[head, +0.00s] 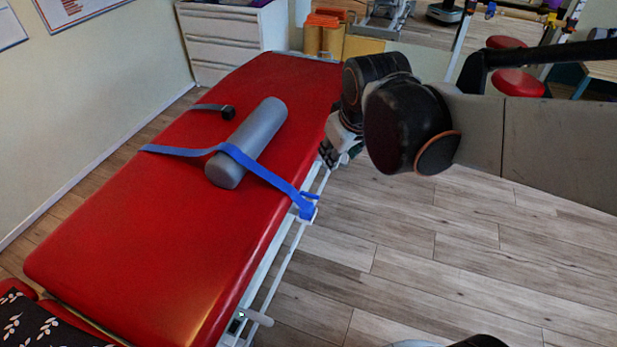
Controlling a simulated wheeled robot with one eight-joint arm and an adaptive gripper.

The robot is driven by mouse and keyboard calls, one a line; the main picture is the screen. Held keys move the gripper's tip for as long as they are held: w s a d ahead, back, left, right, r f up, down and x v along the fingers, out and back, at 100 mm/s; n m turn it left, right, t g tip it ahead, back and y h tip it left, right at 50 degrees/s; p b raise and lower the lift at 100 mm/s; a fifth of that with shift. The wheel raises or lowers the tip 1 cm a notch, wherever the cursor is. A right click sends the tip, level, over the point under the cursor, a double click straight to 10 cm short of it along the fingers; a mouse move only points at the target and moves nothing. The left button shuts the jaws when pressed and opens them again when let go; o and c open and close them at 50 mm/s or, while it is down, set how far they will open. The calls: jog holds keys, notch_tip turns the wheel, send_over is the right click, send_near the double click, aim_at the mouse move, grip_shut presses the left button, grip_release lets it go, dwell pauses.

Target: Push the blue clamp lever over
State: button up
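A blue clamp (306,212) sits at the right side edge of the red treatment table (130,245), at the end of a blue strap (268,177). A small blue piece that looks like its lever (311,195) sticks out at its top; its exact position is too small to tell. The strap runs over a grey roller (262,125) lying on the table. My gripper (328,155) is beside the table's right edge, farther up the picture than the clamp and apart from it. Its dark fingers are small and partly hidden, so its opening does not show.
A second strap with a black buckle (228,112) lies near the roller. A white rail (290,250) runs along the table's side. Wooden floor (420,265) to the right is clear. White drawers (222,42) and red stools (518,82) stand at the back.

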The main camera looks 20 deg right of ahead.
jog(key=w+f+n+g+p, duration=0.15)
jog(key=w+f, duration=0.25)
jog(key=w, duration=0.4)
jog(key=n+g+h+p, duration=0.1)
jog(key=n+g+p, duration=0.1)
jog(key=n, duration=0.4)
send_over(315, 196)
jog(key=s+a, duration=0.2)
notch_tip(315, 196, down, 20)
jog(key=f+b, duration=0.1)
jog(key=f, duration=0.3)
jog(key=w+d+f+b, duration=0.1)
jog(key=f+b, duration=0.1)
jog(key=f, duration=0.3)
jog(key=w+f+b, duration=0.1)
jog(key=f+b, duration=0.1)
jog(key=f, duration=0.3)
jog(key=shift+d+f, duration=0.2)
jog(key=shift+d, duration=0.2)
grip_shut()
